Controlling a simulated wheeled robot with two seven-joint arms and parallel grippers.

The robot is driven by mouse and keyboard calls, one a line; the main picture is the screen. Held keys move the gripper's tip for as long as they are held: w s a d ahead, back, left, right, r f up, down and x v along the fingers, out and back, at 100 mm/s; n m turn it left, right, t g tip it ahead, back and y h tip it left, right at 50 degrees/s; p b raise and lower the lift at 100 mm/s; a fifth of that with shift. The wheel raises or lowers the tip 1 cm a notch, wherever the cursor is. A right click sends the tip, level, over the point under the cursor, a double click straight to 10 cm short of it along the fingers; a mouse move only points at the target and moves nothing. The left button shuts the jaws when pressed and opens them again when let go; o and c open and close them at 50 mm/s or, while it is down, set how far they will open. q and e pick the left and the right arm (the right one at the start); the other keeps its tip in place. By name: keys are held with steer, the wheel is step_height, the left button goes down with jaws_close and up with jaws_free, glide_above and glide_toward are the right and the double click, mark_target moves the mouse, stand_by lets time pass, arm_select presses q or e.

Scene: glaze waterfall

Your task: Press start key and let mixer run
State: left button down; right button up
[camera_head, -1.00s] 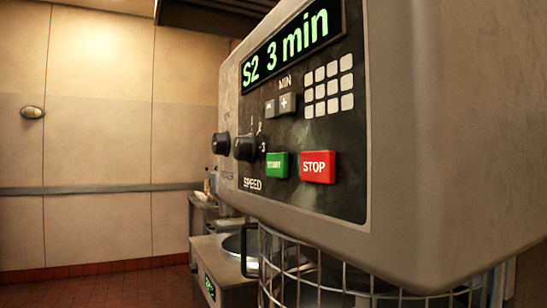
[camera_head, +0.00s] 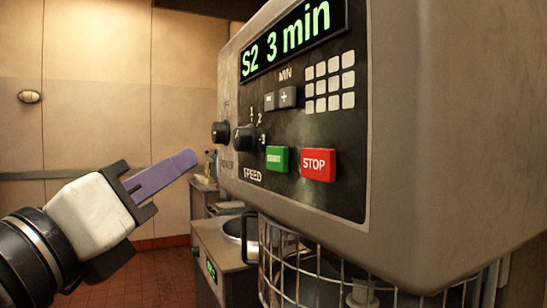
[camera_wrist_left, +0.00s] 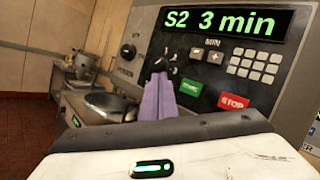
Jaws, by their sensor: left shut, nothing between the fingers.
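The mixer's control panel (camera_head: 300,130) fills the right of the head view. Its display (camera_head: 293,38) reads "S2 3 min". The green START key (camera_head: 277,159) sits left of the red STOP key (camera_head: 318,164). In the left wrist view the START key (camera_wrist_left: 191,93) and STOP key (camera_wrist_left: 234,102) lie to the right of my fingers. My left gripper (camera_head: 192,158) has purple fingers, is shut and empty, and points at the panel from its left. In the head view a gap shows between its tips and the START key. My right gripper is not in view.
The speed knob (camera_head: 245,137) and another black knob (camera_head: 221,131) stick out left of the keys. A wire bowl guard (camera_head: 305,275) hangs below the panel. Metal equipment (camera_head: 222,250) stands behind. The tiled floor at left is open.

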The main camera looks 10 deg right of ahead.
mark_target(277, 158)
arm_select(q)
steer(key=w+d, duration=0.2)
steer(key=d, duration=0.6)
steer(key=shift+w+d, duration=0.25)
steer(key=shift+w, duration=0.15)
steer(key=shift+d, duration=0.1)
stand_by(1.8)
steer(key=shift+w+d, duration=0.1)
steer(key=shift+d, duration=0.2)
